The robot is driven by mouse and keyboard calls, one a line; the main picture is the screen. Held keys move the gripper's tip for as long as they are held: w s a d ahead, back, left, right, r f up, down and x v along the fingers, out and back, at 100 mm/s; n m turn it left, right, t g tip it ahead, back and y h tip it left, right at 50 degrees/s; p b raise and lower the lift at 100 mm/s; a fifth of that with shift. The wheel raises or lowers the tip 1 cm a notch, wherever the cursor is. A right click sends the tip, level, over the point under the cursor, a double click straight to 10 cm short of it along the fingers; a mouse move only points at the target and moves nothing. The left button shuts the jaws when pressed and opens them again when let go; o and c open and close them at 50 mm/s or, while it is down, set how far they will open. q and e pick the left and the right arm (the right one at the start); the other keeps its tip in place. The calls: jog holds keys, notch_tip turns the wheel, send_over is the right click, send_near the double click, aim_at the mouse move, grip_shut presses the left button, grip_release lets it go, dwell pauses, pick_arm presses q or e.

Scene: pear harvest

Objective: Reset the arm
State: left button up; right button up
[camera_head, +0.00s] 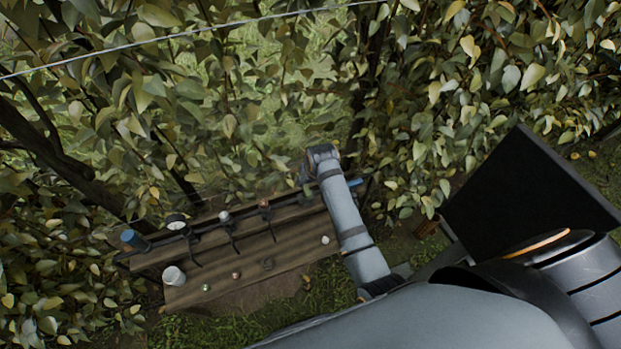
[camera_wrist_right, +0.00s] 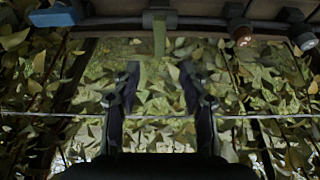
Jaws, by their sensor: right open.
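My right arm (camera_head: 350,220) reaches up from the lower right in the head view, bent at its far end (camera_head: 322,155) near the foliage. Its gripper is mostly hidden behind the arm there. In the right wrist view my right gripper (camera_wrist_right: 160,88) is open, its two dark fingers apart with only leaves and a strip of a holder seen between and beyond them. No pear is in it. My left gripper is not in view.
A brown wooden rack (camera_head: 290,215) with small tools and jars stands beside the arm. A blue item (camera_wrist_right: 55,16) and a red-ended tool (camera_wrist_right: 241,33) show on it. A wire (camera_head: 180,35) crosses the leaves. A black panel (camera_head: 525,200) is at right.

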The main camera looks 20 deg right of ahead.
jog(key=shift+s+r, duration=0.2)
jog(key=shift+r, duration=0.2)
jog(key=s+d+f+g+b, duration=0.1)
jog(key=s+d+f, duration=0.1)
jog(key=s+f, duration=0.8)
jog(key=s+d+f+g+b, duration=0.15)
jog(key=s+f, duration=0.25)
jog(key=f, duration=1.3)
jog(key=s+d+f, duration=0.2)
jog(key=s+f, duration=0.3)
jog(key=s, duration=0.4)
jog(key=s+d+f+b, duration=0.1)
jog(key=s+d+f, duration=0.2)
jog(key=s, duration=0.7)
jog(key=s+d+f+b, duration=0.1)
jog(key=s+d+f, duration=0.1)
jog(key=s+f, duration=0.5)
jog(key=s+g, duration=0.1)
jog(key=s, duration=0.2)
jog(key=shift+d+h, duration=0.25)
jog(key=shift+h, duration=0.15)
